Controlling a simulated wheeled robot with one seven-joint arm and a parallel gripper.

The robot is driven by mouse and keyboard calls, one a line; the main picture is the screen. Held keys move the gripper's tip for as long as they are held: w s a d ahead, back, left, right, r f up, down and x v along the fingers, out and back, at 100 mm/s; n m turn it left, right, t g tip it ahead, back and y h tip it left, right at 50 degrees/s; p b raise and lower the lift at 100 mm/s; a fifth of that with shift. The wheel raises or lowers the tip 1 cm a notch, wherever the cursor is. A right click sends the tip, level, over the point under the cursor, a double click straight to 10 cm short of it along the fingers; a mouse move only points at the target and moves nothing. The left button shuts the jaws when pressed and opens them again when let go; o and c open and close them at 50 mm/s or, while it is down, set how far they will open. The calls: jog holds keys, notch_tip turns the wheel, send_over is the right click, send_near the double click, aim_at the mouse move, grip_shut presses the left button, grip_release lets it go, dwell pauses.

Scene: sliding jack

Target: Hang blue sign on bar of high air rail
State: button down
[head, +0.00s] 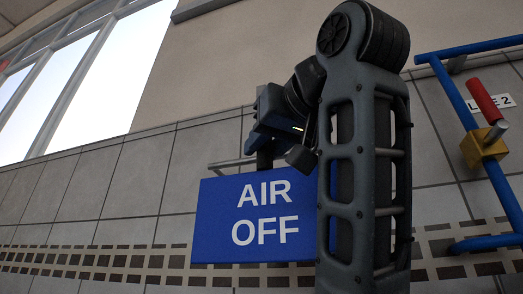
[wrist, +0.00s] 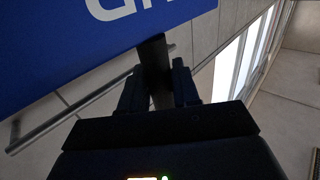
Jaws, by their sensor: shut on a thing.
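The blue sign (head: 235,215) reads "AIR OFF" and hangs nearly level below my gripper (head: 264,157) in the head view. My arm covers its right part. In the wrist view the sign (wrist: 60,45) fills the upper left. My gripper (wrist: 158,85) is shut on the sign's dark stem (wrist: 153,55). A thin grey bar (head: 231,162) shows just above the sign's top edge in the head view. It also runs diagonally behind the stem in the wrist view (wrist: 75,110). I cannot tell whether the sign's hook touches the bar.
A blue pipe frame (head: 447,90) stands at the right, with a brass block (head: 484,147), a red handle (head: 481,102) and a "LINE 2" label (head: 492,104). Behind is a tiled wall (head: 110,190) with windows (head: 105,80) at upper left. The space left of the sign looks clear.

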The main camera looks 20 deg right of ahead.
jog(key=w+d+f, duration=0.2)
jog(key=w+d, duration=0.7)
jog(key=w, duration=0.3)
jog(key=shift+w+d+f, duration=0.15)
jog(key=shift+w+f, duration=0.25)
dwell(1.2)
jog(key=c, duration=0.7)
grip_release()
jog(key=shift+c, duration=0.2)
jog(key=shift+f, duration=0.1)
jog(key=s+d+b, duration=0.1)
jog(key=s+b, duration=0.1)
jog(key=s, duration=0.5)
jog(key=shift+s, duration=0.35)
